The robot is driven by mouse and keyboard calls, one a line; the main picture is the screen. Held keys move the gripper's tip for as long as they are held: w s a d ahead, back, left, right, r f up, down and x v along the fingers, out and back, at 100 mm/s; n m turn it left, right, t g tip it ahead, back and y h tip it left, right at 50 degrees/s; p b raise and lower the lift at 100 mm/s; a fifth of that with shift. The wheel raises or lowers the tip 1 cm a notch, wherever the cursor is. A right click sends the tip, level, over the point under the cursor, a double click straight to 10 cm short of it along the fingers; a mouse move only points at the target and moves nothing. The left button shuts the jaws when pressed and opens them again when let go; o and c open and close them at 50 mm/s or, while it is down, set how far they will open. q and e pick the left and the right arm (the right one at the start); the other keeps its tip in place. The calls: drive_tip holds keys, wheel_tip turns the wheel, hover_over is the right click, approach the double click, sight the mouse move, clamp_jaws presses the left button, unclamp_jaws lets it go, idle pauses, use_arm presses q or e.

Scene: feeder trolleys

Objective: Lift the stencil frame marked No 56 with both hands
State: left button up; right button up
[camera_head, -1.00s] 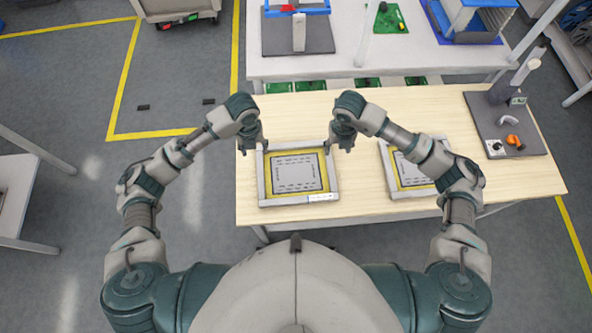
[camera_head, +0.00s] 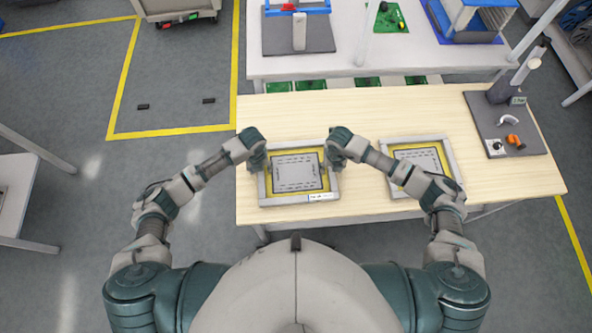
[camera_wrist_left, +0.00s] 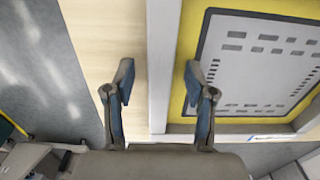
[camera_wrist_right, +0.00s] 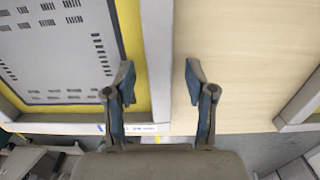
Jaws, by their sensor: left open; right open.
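A stencil frame (camera_head: 297,146) with light grey bars, a yellow border and a grey slotted sheet lies flat on the wooden table. Its white label (camera_head: 321,197) is at the front right corner; its number is too small to read. My left gripper (camera_head: 261,164) is open at the frame's left bar; in the left wrist view the bar (camera_wrist_left: 162,50) runs between the open fingers (camera_wrist_left: 160,84). My right gripper (camera_head: 331,166) is open at the right bar; in the right wrist view that bar (camera_wrist_right: 157,45) runs between the open fingers (camera_wrist_right: 159,84). Neither finger pair is closed on it.
A second, similar frame (camera_head: 449,157) lies to the right on the table (camera_head: 365,205), partly behind my right arm. A dark board (camera_head: 528,141) with small parts is at the table's right end. A white workbench (camera_head: 350,65) stands behind.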

use_arm(q)
drive_tip(key=shift+f, duration=0.15)
use_arm(e)
drive_tip(key=shift+f, duration=0.15)
use_arm(q)
clamp_jaws()
use_arm(e)
clamp_jaws()
